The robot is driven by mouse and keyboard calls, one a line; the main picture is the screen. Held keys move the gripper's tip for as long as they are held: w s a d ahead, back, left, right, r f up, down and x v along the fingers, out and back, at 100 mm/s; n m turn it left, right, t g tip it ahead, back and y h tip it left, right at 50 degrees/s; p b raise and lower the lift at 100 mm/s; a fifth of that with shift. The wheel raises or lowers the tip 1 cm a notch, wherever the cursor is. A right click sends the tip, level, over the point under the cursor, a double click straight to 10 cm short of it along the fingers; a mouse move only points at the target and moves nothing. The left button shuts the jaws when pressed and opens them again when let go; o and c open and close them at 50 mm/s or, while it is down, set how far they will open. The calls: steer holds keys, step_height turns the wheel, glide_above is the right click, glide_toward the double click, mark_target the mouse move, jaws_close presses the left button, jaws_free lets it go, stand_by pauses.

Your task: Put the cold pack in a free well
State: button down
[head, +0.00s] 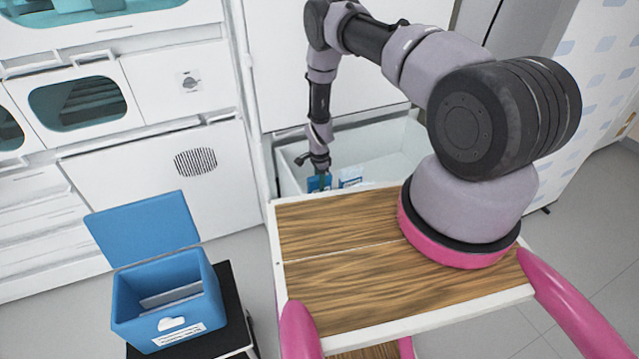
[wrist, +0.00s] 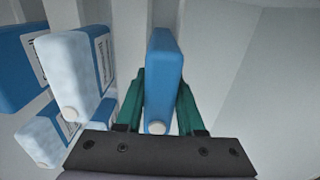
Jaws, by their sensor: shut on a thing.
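A blue cold pack (wrist: 163,75) stands on edge between the green fingers of my gripper (wrist: 161,100) in the wrist view. The fingers are shut on its two broad sides. In the head view my gripper (head: 321,175) is low inside the open white drawer, and the blue pack (head: 317,184) shows small below it. The blue cooler box (head: 170,325) stands open at the lower left, its lid (head: 143,227) tipped back. Pale upright pieces (head: 172,296) show inside it; I cannot tell whether they are dividers or packs.
The drawer (head: 400,150) is pulled out below the white cabinet front. The box sits on a black stand (head: 232,315). A wooden top (head: 340,260) lies in front of the drawer.

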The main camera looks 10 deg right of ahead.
steer(key=shift+f, duration=0.1)
steer(key=shift+f, duration=0.25)
steer(key=shift+c, duration=2.2)
jaws_free()
step_height(320, 180, up, 11)
steer(key=shift+f, duration=0.15)
